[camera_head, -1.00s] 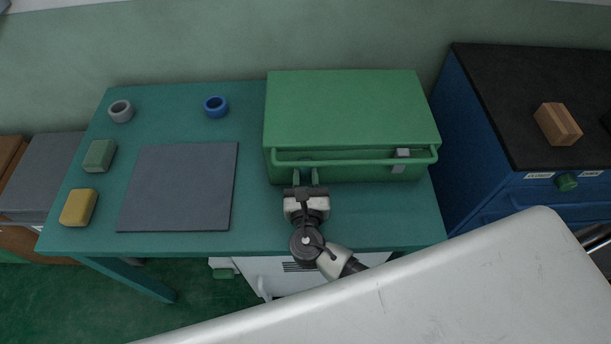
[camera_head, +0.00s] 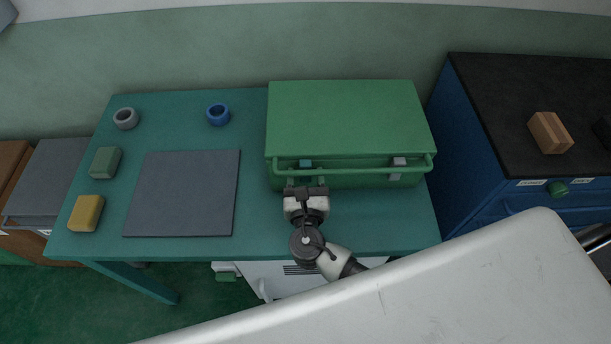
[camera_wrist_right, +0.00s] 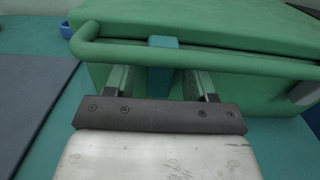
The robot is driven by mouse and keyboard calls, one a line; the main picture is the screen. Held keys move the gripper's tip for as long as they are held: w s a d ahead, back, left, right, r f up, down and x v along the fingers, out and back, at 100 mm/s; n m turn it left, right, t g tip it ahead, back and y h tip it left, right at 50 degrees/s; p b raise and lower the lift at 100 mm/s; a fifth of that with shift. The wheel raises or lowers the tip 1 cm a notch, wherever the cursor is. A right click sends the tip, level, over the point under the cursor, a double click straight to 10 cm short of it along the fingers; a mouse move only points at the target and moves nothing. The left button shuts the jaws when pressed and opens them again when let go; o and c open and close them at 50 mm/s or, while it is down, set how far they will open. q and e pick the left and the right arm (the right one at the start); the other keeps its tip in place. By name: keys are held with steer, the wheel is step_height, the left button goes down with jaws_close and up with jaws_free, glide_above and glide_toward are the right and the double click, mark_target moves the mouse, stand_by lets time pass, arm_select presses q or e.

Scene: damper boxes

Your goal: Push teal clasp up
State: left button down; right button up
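The green case (camera_head: 345,120) stands on the teal table with its lid closed and a green bar handle (camera_head: 350,168) along its front. The teal clasp (camera_head: 305,164) is on the left part of that front. In the right wrist view the clasp (camera_wrist_right: 161,80) stands upright behind the handle bar, its top showing above the bar and its lower part below. My right gripper (camera_head: 305,182) is at the case's front; its fingers are apart, one to each side of the clasp, with gaps visible. Whether a fingertip touches the case is hidden. My left gripper is not in view.
A grey clasp (camera_head: 398,168) is on the right of the case front. A grey mat (camera_head: 182,193), a blue ring (camera_head: 218,114), a grey ring (camera_head: 126,118), a green block (camera_head: 106,162) and a yellow block (camera_head: 87,213) lie to the left. A blue cabinet (camera_head: 468,165) stands at right.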

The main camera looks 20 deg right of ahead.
steer(key=shift+s+f, duration=0.1)
steer(key=shift+s+a, duration=0.1)
steer(key=shift+s, duration=0.25)
steer(key=b+v, duration=0.2)
steer(key=v, duration=0.8)
